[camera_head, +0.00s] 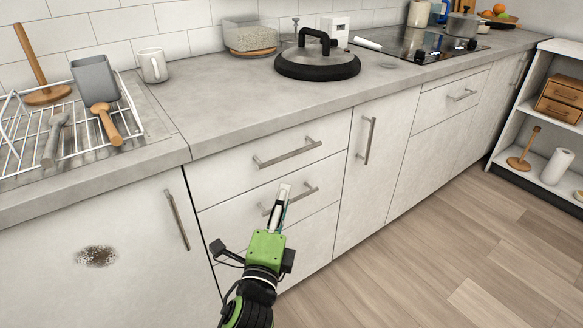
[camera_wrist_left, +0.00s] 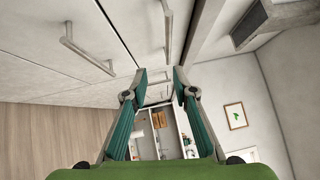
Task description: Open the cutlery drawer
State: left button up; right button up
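The upper drawer (camera_head: 232,176) is shut below the counter and has a horizontal bar handle (camera_head: 287,153). A second shut drawer (camera_head: 320,222) lies under it with its own bar handle (camera_head: 308,191). Nothing marks which one holds cutlery. My left gripper (camera_head: 284,190) is in front of these drawers, its tips overlapping the second handle in the head view. In the left wrist view the gripper (camera_wrist_left: 160,80) is open and empty, with a gap between its fingers. One bar handle (camera_wrist_left: 168,25) shows ahead of the gap, another (camera_wrist_left: 85,48) to the left. My right gripper is not in view.
The counter (camera_head: 215,110) holds a dish rack (camera_head: 75,150), a mug (camera_head: 152,66) and a lidded pan (camera_head: 317,66). A cupboard door handle (camera_head: 177,220) is at left, another (camera_head: 366,141) at right. A white shelf (camera_head: 528,105) stands at far right. The wooden floor (camera_head: 440,250) is clear.

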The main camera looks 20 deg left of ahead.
aim_at(292, 155)
pick_arm(q)
jog(key=shift+w+a+r+b, duration=0.1)
jog(key=shift+w+a+r, duration=0.35)
jog(key=shift+w, duration=1.75)
jog(key=shift+w+a+r+b, duration=0.2)
jog(key=shift+w+r, duration=0.45)
jog(key=shift+w, duration=1.6)
jog(key=shift+w+a+r+b, duration=0.1)
jog(key=shift+w+a+r, duration=0.35)
jog(key=shift+w, duration=1.75)
jog(key=shift+d+r, duration=0.1)
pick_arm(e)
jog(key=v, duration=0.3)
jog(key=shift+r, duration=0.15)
pick_arm(q)
jog(key=shift+c, duration=0.4)
grip_shut()
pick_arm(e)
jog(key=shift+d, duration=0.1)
